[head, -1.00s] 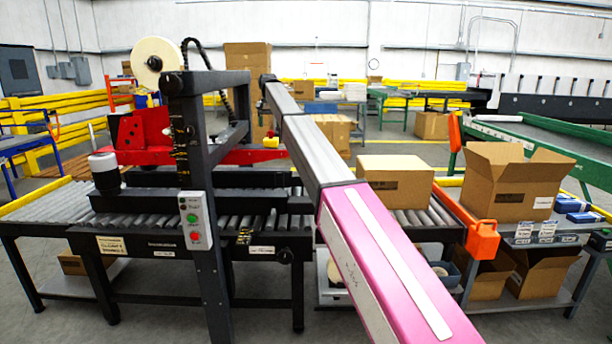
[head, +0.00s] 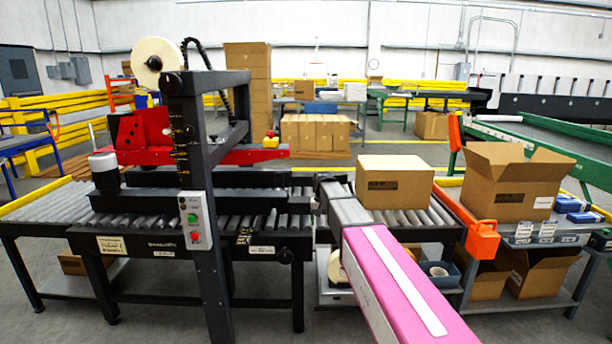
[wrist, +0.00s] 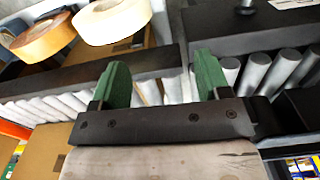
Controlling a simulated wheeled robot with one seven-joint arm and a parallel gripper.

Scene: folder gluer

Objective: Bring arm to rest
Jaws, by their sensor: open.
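My gripper (wrist: 160,85) is open in the wrist view. Its two green fingers stand apart with nothing between them. Behind them are the rollers of the conveyor (wrist: 60,105) and its dark side rail. In the head view my pink and grey arm comes in from the bottom right and ends near the front of the conveyor (head: 240,221); the gripper itself is hidden there. A closed cardboard box (head: 396,184) sits on the rollers just right of my arm.
A black frame with a control box (head: 195,220) and red machine head (head: 145,135) stands left of my arm. An open carton (head: 510,190) and an orange part (head: 482,240) are at right. Tape rolls (wrist: 112,18) show in the wrist view.

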